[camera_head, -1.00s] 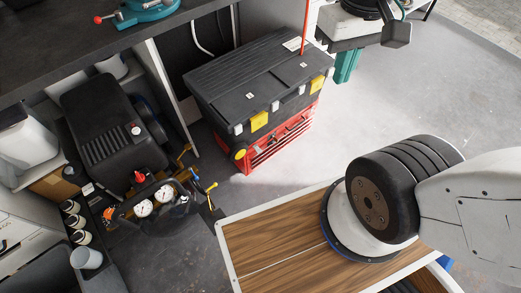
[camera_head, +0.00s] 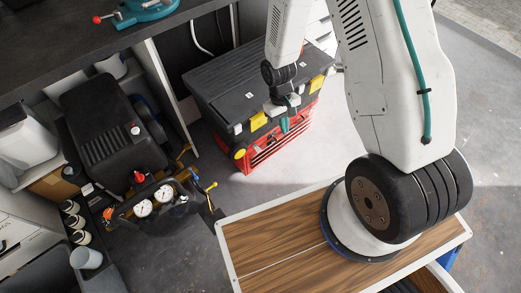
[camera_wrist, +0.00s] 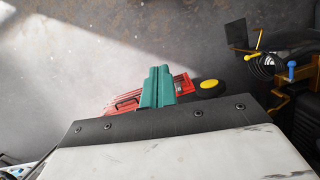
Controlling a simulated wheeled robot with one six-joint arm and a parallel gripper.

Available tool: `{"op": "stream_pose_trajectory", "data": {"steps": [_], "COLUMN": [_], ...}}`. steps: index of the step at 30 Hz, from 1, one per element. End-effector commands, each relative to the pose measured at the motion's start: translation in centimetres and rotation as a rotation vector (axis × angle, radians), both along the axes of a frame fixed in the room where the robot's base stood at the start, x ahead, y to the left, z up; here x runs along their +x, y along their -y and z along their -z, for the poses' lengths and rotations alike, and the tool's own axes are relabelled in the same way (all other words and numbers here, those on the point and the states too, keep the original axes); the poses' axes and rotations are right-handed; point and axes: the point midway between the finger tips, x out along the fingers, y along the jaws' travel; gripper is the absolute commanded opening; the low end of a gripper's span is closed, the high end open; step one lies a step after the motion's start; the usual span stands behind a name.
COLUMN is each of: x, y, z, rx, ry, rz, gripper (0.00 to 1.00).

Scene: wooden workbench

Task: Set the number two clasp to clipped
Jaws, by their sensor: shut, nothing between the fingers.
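The black-lidded toolbox (camera_head: 215,85) stands on the floor. Yellow clasps show on its front edge, one left of my gripper (camera_head: 258,121) and one to its right (camera_head: 317,84). A grey latch (camera_head: 238,129) sits at the left end. I see no numbers, so I cannot tell which clasp is number two. My gripper (camera_head: 284,124) has teal fingers, shut and empty, pointing down in front of the toolbox between the yellow clasps. Whether it touches is unclear. My wrist hides part of the front edge. The wrist view shows the shut fingers (camera_wrist: 157,86) against the red drawers (camera_wrist: 125,101).
A black compressor (camera_head: 110,130) with gauges stands left of the toolbox. A dark workbench (camera_head: 60,45) with a teal vise (camera_head: 145,10) is at upper left. Floor is clear in front of the toolbox. A black wheel with yellow hub (camera_wrist: 210,84) shows in the wrist view.

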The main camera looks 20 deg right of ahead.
Motion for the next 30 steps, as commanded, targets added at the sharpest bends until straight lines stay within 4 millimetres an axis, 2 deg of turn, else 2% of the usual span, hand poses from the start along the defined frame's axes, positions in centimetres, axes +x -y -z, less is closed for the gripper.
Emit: {"op": "stream_pose_trajectory", "data": {"steps": [1, 3, 6, 10, 12, 15, 17, 30], "x": [-0.2, 0.1, 0.7, 2.8, 4.8, 7.1, 7.9, 8.4], "y": [-0.1, -0.3, -0.8, -1.6, -2.1, -2.6, -2.8, -2.9], "z": [3.2, 7.2, 12.5, 17.8, 18.8, 18.8, 18.7, 18.8], "rx": [0.008, 0.023, 0.048, 0.092, 0.112, 0.130, 0.136, 0.139], "ry": [0.005, 0.041, 0.116, 0.274, 0.370, 0.474, 0.509, 0.529], "rz": [-0.014, -0.032, -0.062, -0.102, -0.119, -0.134, -0.139, -0.143], "gripper": [0.00, 0.00, 0.00, 0.00, 0.00, 0.00, 0.00, 0.00]}}
